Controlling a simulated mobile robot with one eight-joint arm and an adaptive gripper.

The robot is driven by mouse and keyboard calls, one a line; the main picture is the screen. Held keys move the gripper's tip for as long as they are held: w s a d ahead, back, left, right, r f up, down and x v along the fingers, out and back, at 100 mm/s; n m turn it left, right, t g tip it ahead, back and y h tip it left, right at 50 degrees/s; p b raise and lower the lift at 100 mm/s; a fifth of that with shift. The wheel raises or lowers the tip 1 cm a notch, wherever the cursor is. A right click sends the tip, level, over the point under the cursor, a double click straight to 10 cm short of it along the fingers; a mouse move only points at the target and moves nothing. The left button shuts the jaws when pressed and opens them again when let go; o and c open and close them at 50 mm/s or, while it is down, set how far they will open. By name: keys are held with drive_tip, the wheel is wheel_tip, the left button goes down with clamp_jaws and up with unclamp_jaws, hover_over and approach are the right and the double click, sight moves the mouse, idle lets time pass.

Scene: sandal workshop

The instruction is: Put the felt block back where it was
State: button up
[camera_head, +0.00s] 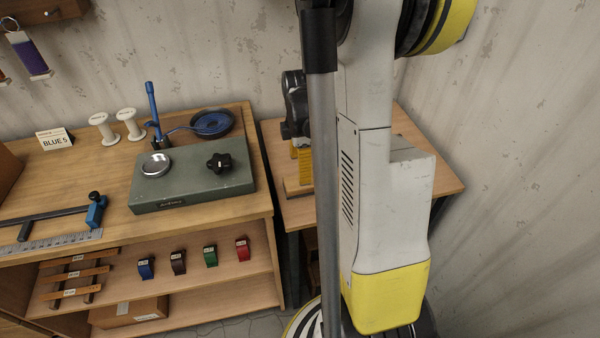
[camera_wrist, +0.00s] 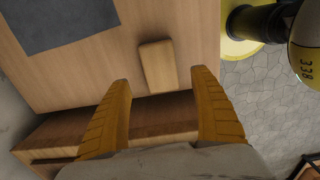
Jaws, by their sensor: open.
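A small tan block (camera_wrist: 158,66) with rounded corners lies on a wooden tabletop (camera_wrist: 80,75), close to its edge, in the wrist view. It is the only block-like thing there, but I cannot make out felt on it. My gripper (camera_wrist: 162,80) is open and empty, its two yellow fingers spread. The block shows beyond the fingertips, in line with the gap between them, and neither finger appears to touch it. In the head view my gripper (camera_head: 302,160) is low over the right-hand table, mostly hidden behind my arm.
A dark grey mat (camera_wrist: 60,20) lies on the tabletop in the wrist view. A wooden shelf (camera_wrist: 160,115) shows below the table edge.

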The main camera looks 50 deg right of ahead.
drive_tip(key=a+r+m+t+h+p, duration=0.1)
drive_tip(key=a+r+m+t, duration=0.3)
drive_tip(key=a+r, duration=1)
drive_tip(key=s+a+r+m+t, duration=0.1)
drive_tip(key=s+a+r+m, duration=0.1)
drive_tip(key=a, duration=0.3)
drive_tip(key=s+a+r+m+t+y, duration=0.1)
drive_tip(key=s+a+m+t, duration=0.1)
drive_tip(key=a+m, duration=0.3)
drive_tip(key=shift+s+a+r+m, duration=0.3)
drive_tip(key=shift+s+a+r, duration=0.05)
drive_tip(key=shift+s+a, duration=0.45)
